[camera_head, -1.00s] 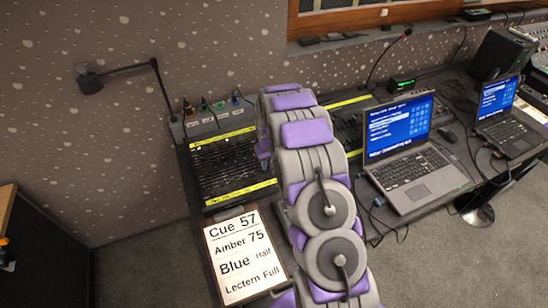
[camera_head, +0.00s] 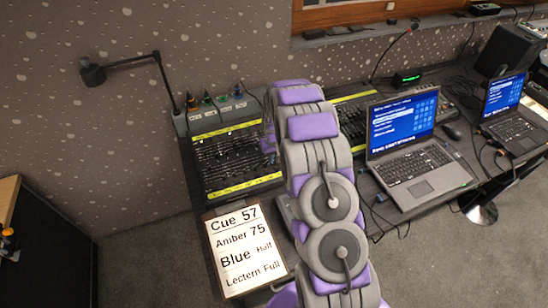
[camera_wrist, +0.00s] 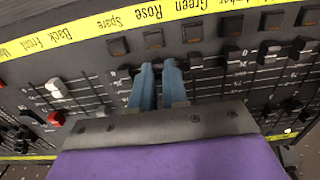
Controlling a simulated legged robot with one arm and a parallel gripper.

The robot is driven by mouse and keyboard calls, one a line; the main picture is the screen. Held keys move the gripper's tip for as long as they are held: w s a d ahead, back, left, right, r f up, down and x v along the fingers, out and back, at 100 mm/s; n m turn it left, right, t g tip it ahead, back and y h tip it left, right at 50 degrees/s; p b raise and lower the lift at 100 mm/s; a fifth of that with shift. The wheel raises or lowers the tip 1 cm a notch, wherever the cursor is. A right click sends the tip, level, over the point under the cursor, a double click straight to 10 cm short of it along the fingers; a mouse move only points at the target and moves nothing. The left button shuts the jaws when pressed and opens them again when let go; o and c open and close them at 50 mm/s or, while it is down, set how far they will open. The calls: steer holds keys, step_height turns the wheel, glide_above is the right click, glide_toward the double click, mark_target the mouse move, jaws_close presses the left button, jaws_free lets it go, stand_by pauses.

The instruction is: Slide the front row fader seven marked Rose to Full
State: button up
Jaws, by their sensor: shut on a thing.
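My gripper (camera_wrist: 158,68) shows in the wrist view with its two blue fingertips close together, shut on a fader cap that they mostly hide. This lies just below the button (camera_wrist: 154,38) under the label Rose (camera_wrist: 148,13) on the yellow strip, which reads upside down here. The cap's exact position on its scale cannot be read. The fader console (camera_head: 204,160) is on the desk in the head view, where my arm covers its right part and the fingertips are hidden.
In the wrist view, dark fader caps (camera_wrist: 268,48) stand close on the right; a white cap (camera_wrist: 57,88) and a red cap (camera_wrist: 56,119) are on the left. A cue card (camera_head: 238,250) lies before the console. A laptop (camera_head: 405,150) stands right of my arm.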

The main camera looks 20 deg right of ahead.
steer(key=shift+w, duration=0.1)
steer(key=shift+w+r+p, duration=0.15)
steer(key=shift+w+p, duration=0.2)
steer(key=shift+w, duration=1.1)
steer(key=shift+w+r+p, duration=0.15)
steer(key=shift+w+p, duration=0.15)
steer(key=shift+w, duration=1.15)
steer(key=o, duration=0.5)
steer(key=shift+c, duration=0.2)
steer(key=shift+s, duration=0.1)
steer(key=shift+r+p, duration=0.35)
steer(key=shift+r, duration=0.9)
steer(key=shift+r, duration=0.5)
step_height(320, 180, up, 16)
steer(key=s+p, duration=0.1)
steer(key=p, duration=0.1)
steer(key=shift+s+p, duration=0.2)
steer(key=shift+p, duration=0.15)
